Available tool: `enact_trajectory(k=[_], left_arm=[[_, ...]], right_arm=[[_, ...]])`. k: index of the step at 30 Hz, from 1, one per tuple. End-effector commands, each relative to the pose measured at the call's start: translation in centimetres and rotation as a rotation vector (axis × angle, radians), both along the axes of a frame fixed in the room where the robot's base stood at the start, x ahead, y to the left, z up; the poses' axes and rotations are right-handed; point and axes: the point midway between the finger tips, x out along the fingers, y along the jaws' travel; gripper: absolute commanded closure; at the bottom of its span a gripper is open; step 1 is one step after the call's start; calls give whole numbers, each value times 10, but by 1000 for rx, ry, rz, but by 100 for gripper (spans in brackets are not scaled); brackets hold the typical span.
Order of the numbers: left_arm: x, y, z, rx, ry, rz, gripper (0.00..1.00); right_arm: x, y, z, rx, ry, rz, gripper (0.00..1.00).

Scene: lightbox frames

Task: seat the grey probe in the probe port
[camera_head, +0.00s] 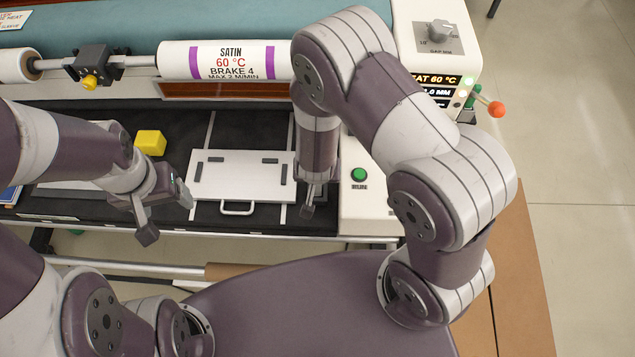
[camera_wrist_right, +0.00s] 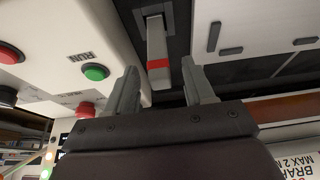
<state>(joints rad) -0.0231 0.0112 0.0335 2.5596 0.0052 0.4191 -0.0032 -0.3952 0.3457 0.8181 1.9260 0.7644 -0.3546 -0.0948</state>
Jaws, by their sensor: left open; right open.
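The grey probe (camera_wrist_right: 157,45) is a slim grey bar with a red band, seen in the right wrist view. Its upper end lies at a dark, grey-edged recess in the machine bed; I cannot tell whether this is the probe port or whether the probe sits in it. My right gripper (camera_wrist_right: 160,85) is open, its fingers on either side of the probe's near end with gaps visible. In the head view my right gripper (camera_head: 313,198) points down beside the white plate, and my arm hides the probe. My left gripper (camera_head: 166,213) is open and empty, left of the plate.
A white plate with a handle (camera_head: 243,174) lies on the black bed, with a yellow block (camera_head: 151,142) at its upper left. The white console with the green RUN button (camera_head: 359,175) stands close right of my right gripper. A white SATIN roller (camera_head: 224,61) spans behind.

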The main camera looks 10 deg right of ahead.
Motion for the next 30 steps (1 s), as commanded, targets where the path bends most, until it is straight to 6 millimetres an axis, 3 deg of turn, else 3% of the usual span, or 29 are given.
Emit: enact_trajectory(k=[3,10,11,15,25,30], left_arm=[[0,0,0,0,0,0,29],[0,0,0,0,0,0,29],[0,0,0,0,0,0,29],[0,0,0,0,0,0,29],[0,0,0,0,0,0,29],[0,0,2,0,0,0,29]], right_arm=[[5,-1,-15,0,2,1,47],[7,-1,-17,2,1,2,47],[7,-1,-17,2,1,2,53],[6,-1,-17,2,1,2,99],[7,-1,-14,1,0,2,100],[7,-1,4,2,-3,0,100]])
